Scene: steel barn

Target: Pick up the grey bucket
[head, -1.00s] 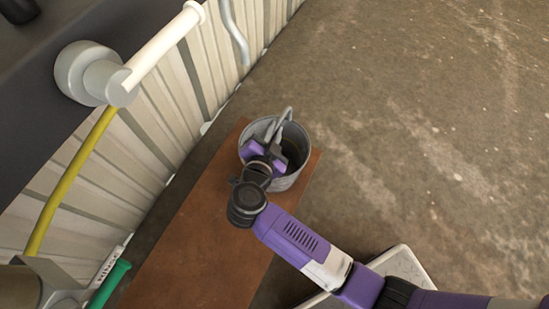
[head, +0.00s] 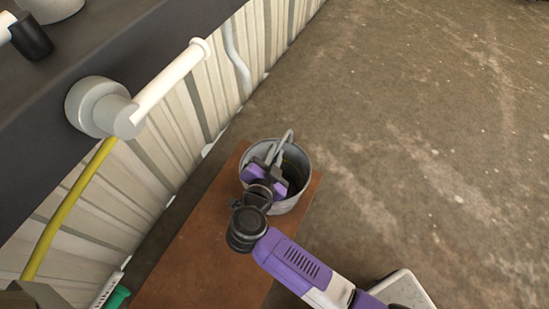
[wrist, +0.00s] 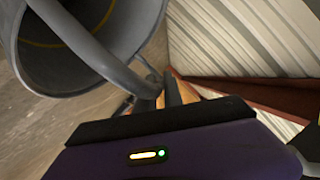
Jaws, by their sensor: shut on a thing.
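The grey bucket (head: 297,199) is at the far end of a brown board, with its handle (head: 285,143) raised. In the wrist view the bucket (wrist: 45,75) fills the upper left, its mouth open and a yellow ring showing inside. My gripper (head: 270,165) is at the near left side of the bucket rim. In the wrist view my gripper (wrist: 165,95) is shut on the bucket's grey handle, close to where it nears the rim. The fingertips are partly hidden behind the handle. I cannot tell whether the bucket's base touches the board.
The brown board (head: 205,255) runs along a corrugated wall (head: 110,190). A dark ledge with a white-handled fitting (head: 100,108) and a yellow hose (head: 68,210) is at the left. A green-handled tool (head: 117,297) is at the lower left. Concrete floor (head: 430,130) is open at the right.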

